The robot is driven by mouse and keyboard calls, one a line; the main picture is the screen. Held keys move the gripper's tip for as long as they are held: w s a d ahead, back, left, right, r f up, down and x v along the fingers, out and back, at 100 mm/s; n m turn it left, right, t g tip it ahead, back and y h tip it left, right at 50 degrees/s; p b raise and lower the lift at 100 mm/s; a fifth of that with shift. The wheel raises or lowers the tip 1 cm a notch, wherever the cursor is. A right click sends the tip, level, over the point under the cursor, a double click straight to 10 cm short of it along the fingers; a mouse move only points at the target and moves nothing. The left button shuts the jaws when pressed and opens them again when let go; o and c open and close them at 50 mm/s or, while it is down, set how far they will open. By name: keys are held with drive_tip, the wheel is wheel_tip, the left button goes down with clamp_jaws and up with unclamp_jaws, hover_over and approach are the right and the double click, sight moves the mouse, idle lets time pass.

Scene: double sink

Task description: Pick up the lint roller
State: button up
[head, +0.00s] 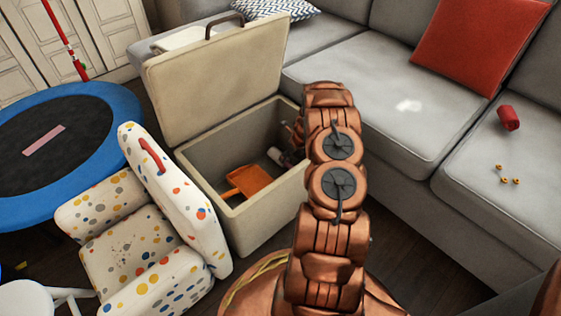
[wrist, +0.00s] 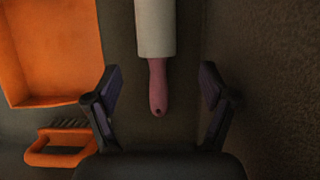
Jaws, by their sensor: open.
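The lint roller (wrist: 157,75) shows in the wrist view, with a white roll at the top and a pinkish handle pointing down toward my gripper. My gripper (wrist: 155,85) is open, with one dark finger on each side of the handle and a gap on both sides.
An orange dustpan (head: 249,181) lies in the box; it also shows in the wrist view (wrist: 50,45), above an orange-handled brush (wrist: 58,147). The raised lid (head: 215,80) stands at the back. A spotted chair (head: 140,250) is left, a grey sofa (head: 350,100) right.

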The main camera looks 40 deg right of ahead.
sight(286, 161)
drive_tip(key=b+x, duration=0.1)
drive_tip(key=x, duration=0.1)
drive_tip(key=b+x, duration=0.1)
drive_tip(key=x, duration=0.1)
drive_tip(key=b+x, duration=0.1)
drive_tip(key=x, duration=0.1)
drive_tip(key=shift+s+a+f, duration=0.2)
drive_tip(key=shift+s+a, duration=0.05)
drive_tip(key=shift+s, duration=0.05)
drive_tip(key=shift+w+f, duration=0.15)
drive_tip(key=shift+f, duration=0.05)
drive_tip(key=shift+r, duration=0.1)
drive_tip(key=shift+c, duration=0.2)
drive_tip(key=c, duration=1.3)
drive_tip(key=shift+r, duration=0.1)
wheel_tip(286, 161, up, 10)
drive_tip(key=p, duration=0.4)
drive_tip(key=shift+d, duration=0.1)
